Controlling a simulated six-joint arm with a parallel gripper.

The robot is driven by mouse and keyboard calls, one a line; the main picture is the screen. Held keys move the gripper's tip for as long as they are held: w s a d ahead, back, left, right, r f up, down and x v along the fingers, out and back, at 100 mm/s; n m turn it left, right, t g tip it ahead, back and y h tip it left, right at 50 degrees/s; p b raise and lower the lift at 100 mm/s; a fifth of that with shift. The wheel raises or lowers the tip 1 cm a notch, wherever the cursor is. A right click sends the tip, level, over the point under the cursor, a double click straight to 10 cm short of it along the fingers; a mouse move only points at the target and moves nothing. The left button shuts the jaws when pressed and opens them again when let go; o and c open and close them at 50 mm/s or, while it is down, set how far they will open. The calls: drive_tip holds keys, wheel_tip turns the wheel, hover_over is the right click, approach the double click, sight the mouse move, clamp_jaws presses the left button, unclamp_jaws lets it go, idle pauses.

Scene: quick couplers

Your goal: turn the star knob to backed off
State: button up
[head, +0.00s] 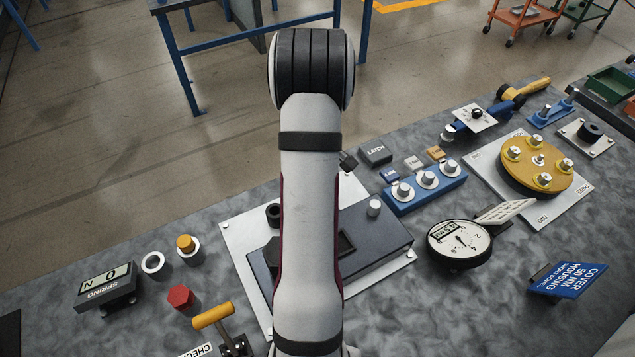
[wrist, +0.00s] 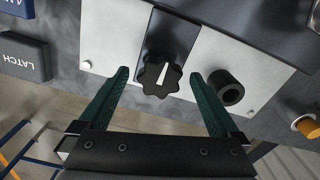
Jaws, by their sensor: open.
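The star knob (wrist: 159,74) is black with a lobed rim and a white pointer line, in the upper middle of the wrist view. It sits at the end of a dark housing on a light plate (wrist: 108,35). My gripper (wrist: 158,75) is open, with its two green fingers apart to the left and right of the knob. I cannot tell how deep the fingertips reach beside it. In the head view my arm hides the knob; the dark housing (head: 385,238) and the light plate (head: 237,238) show around the arm.
A black ring-shaped part (wrist: 229,87) stands close to the right finger. A LATCH block (wrist: 22,56) lies to the left. In the head view, a dial gauge (head: 459,243), a blue block with several fittings (head: 425,190) and a yellow-handled lever (head: 213,315) stand around the plate.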

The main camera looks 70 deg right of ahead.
wheel_tip(320, 180, up, 16)
idle(0.4)
drive_tip(key=shift+f, duration=0.1)
